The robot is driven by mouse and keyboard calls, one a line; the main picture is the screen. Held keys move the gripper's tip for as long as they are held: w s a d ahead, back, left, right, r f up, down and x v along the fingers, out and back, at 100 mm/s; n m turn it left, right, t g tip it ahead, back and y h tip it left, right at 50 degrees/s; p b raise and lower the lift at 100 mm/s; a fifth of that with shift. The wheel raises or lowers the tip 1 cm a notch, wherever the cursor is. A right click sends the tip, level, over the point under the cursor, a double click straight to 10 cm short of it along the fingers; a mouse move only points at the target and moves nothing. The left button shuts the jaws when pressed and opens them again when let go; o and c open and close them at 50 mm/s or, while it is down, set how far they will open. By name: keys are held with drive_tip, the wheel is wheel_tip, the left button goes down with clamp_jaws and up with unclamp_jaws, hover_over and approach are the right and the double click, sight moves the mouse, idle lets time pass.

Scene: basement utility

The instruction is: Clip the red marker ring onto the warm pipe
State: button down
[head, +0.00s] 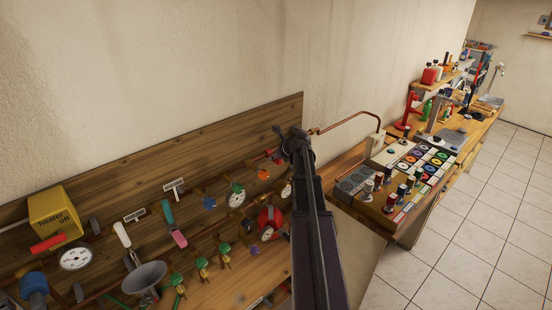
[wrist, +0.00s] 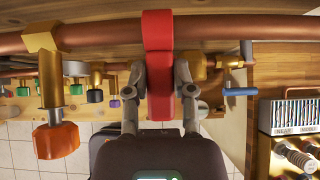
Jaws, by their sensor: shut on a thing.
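The red marker ring (wrist: 158,32) shows in the wrist view, upright across a thick copper pipe (wrist: 225,29). Its red lower part (wrist: 160,78) sits between the fingers of my gripper (wrist: 160,88), which is shut on it. The ring's red body covers the pipe's front at that spot; whether it closes around the back is hidden. No label shows whether this pipe is the warm one.
An orange knob (wrist: 56,140) on a brass stem hangs left of my gripper, and a blue-handled valve (wrist: 240,91) is at right. In the head view, gauges, valves and a yellow box (head: 54,214) line the board. A cluttered bench (head: 405,180) stands right; tiled floor is clear.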

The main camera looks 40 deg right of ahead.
drive_tip(key=shift+c, duration=1.9)
unclamp_jaws()
drive_tip(key=shift+w, duration=0.15)
drive_tip(key=s, duration=0.8)
drive_tip(key=shift+s+d, duration=0.3)
drive_tip(key=shift+s, duration=0.15)
